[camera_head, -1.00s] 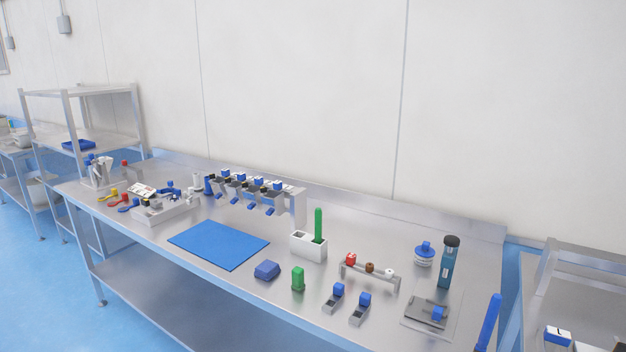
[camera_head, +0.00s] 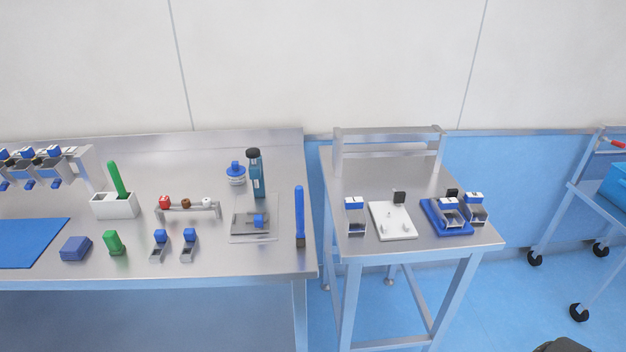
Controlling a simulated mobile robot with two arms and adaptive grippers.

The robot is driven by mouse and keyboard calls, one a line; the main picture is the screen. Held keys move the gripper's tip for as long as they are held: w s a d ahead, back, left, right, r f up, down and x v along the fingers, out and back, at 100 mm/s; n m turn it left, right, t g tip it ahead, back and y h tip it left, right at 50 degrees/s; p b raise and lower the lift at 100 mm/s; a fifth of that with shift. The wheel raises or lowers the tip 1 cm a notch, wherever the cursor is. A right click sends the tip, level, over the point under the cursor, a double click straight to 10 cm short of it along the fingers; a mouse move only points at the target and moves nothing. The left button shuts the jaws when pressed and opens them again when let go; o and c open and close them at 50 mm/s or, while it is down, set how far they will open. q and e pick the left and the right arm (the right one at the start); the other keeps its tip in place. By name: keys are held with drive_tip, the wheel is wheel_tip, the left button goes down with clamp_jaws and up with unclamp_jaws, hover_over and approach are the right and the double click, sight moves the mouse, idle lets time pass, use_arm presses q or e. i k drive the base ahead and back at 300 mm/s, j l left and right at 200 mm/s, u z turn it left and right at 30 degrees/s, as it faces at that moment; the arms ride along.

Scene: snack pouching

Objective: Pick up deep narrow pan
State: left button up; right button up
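Several small metal pans with blue-and-white tops are on the small right-hand table. One narrow pan (camera_head: 355,222) stands upright near its left edge. Another pan (camera_head: 450,217) sits on a blue tray (camera_head: 432,222), and a third pan (camera_head: 475,215) stands at the tray's right. Two small metal scoop-like pieces with blue blocks, a left one (camera_head: 159,249) and a right one (camera_head: 188,248), lie on the long table's front. I cannot tell which piece is the deep narrow pan.
A white board (camera_head: 392,221) with small pegs lies on the small table (camera_head: 347,180). A gap separates it from the long steel table (camera_head: 260,263), which holds a teal bottle (camera_head: 257,180), a blue upright rod (camera_head: 299,215) and a blue mat (camera_head: 30,243). A wheeled cart stands at right.

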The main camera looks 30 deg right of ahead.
sight(355, 220)
drive_tip(key=z, duration=1.25)
